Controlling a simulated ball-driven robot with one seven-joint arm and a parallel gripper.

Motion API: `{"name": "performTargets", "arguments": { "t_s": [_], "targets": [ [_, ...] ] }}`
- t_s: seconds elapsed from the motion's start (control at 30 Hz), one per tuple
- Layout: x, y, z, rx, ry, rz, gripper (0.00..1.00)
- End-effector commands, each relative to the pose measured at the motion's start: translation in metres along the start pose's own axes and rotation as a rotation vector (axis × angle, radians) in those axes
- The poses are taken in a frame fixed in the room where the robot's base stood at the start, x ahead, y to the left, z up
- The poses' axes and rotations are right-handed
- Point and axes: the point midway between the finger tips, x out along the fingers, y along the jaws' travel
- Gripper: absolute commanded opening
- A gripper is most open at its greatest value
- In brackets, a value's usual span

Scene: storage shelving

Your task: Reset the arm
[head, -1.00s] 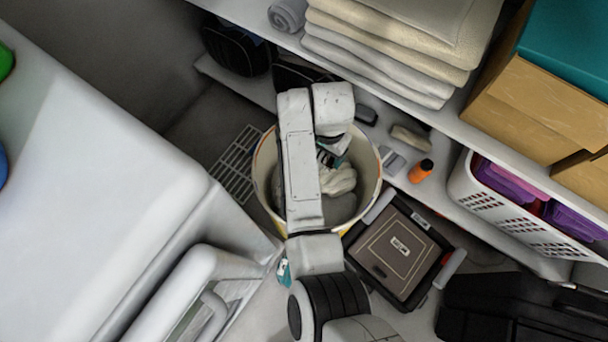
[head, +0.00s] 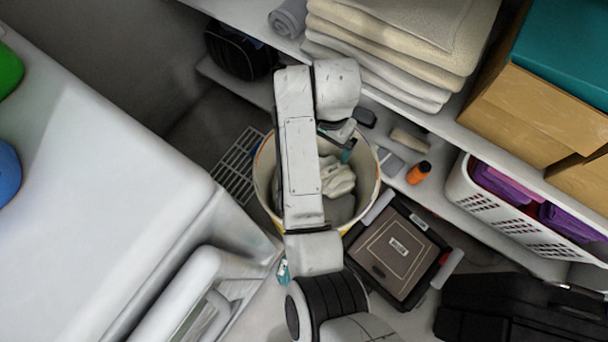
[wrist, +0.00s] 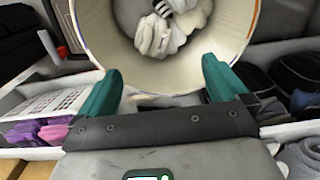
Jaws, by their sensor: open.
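My gripper (wrist: 160,90) shows in the wrist view with its two teal fingers spread wide apart and nothing between them. In the head view my arm reaches over the round white bucket (head: 263,178), and part of the gripper (head: 345,148) shows near the bucket's far right rim. The bucket also shows in the wrist view (wrist: 118,60), ahead of the fingers. Whitish crumpled cloth (head: 338,178) lies inside the bucket, and it also shows in the wrist view (wrist: 160,35). My arm hides part of the bucket's left inside.
An orange bottle (head: 419,172) stands on the lower shelf. A dark case (head: 398,250) lies right of my arm. A large white surface (head: 90,190) fills the left.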

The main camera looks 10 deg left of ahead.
Motion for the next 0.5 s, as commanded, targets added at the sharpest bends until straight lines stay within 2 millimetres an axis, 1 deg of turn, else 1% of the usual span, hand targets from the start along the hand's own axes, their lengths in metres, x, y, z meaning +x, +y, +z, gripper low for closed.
{"name": "performTargets", "arguments": {
  "t_s": [0.03, 0.2, 0.3, 0.5],
  "targets": [
    [-0.010, 0.000, 0.000, 0.000, 0.002, -0.001, 1.00],
    [-0.027, 0.000, 0.000, 0.001, 0.001, 0.000, 1.00],
    [-0.031, 0.000, 0.000, 0.001, 0.000, 0.001, 1.00],
    [-0.032, 0.000, 0.000, 0.001, 0.000, 0.001, 1.00]
  ]
}}
